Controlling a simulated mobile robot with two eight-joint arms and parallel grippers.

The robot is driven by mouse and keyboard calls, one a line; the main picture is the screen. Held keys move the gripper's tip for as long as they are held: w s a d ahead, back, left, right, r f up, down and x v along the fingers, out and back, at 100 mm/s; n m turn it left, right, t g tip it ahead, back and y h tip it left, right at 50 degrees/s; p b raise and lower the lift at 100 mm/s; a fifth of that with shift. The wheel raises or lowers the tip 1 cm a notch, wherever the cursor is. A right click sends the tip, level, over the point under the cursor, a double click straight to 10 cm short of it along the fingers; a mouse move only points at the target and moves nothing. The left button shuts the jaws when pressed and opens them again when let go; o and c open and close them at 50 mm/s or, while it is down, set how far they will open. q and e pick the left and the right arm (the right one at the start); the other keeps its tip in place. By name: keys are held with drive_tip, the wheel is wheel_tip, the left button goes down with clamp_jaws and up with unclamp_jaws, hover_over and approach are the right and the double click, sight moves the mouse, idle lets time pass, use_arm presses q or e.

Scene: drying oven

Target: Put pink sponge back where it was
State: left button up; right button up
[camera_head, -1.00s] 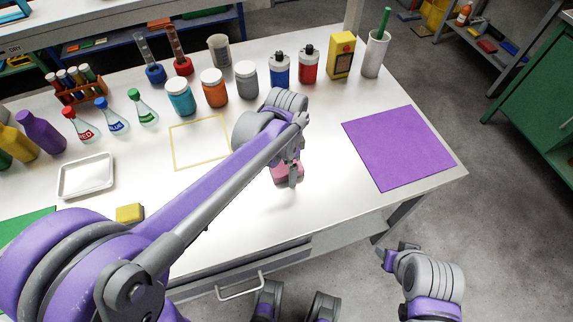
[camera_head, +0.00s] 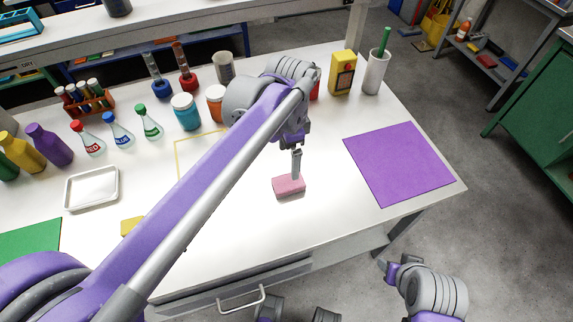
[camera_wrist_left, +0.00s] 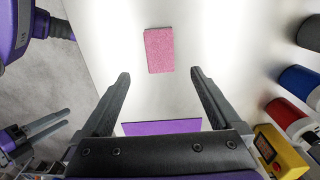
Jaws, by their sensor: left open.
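The pink sponge (camera_head: 289,187) lies flat on the white table, left of the purple mat (camera_head: 398,164). In the left wrist view the sponge (camera_wrist_left: 159,50) lies beyond the fingertips, with nothing between them. My left gripper (camera_head: 297,152) is above the sponge, pointing down, open and empty; its spread fingers show in the left wrist view (camera_wrist_left: 160,75).
A yellow outline (camera_head: 180,158) on the table is partly hidden by my left arm. A yellow sponge (camera_head: 131,226) and white tray (camera_head: 91,188) are at left. Bottles, jars and a yellow box (camera_head: 343,72) stand along the back. Table around the pink sponge is clear.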

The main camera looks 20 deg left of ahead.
use_arm(q)
drive_tip(key=shift+s+r, duration=0.1)
drive_tip(key=shift+r, duration=0.1)
drive_tip(key=s+a+f+n+t, duration=0.1)
drive_tip(key=s+a+f+n, duration=0.1)
drive_tip(key=s, duration=0.3)
drive_tip(key=s+a+f+n+t, duration=0.2)
drive_tip(key=s+f+n, duration=0.3)
drive_tip(key=s+a+f+n+t, duration=0.1)
drive_tip(key=s+a+f+n, duration=0.1)
drive_tip(key=s, duration=0.3)
drive_tip(key=shift+a+f+n+t, duration=0.2)
drive_tip(key=shift+f+n+t, duration=0.2)
drive_tip(key=shift+f+n, duration=0.4)
drive_tip(key=shift+s+a+f+n, duration=0.1)
drive_tip(key=shift+s+f+n, duration=0.05)
drive_tip(key=shift+s+n, duration=0.15)
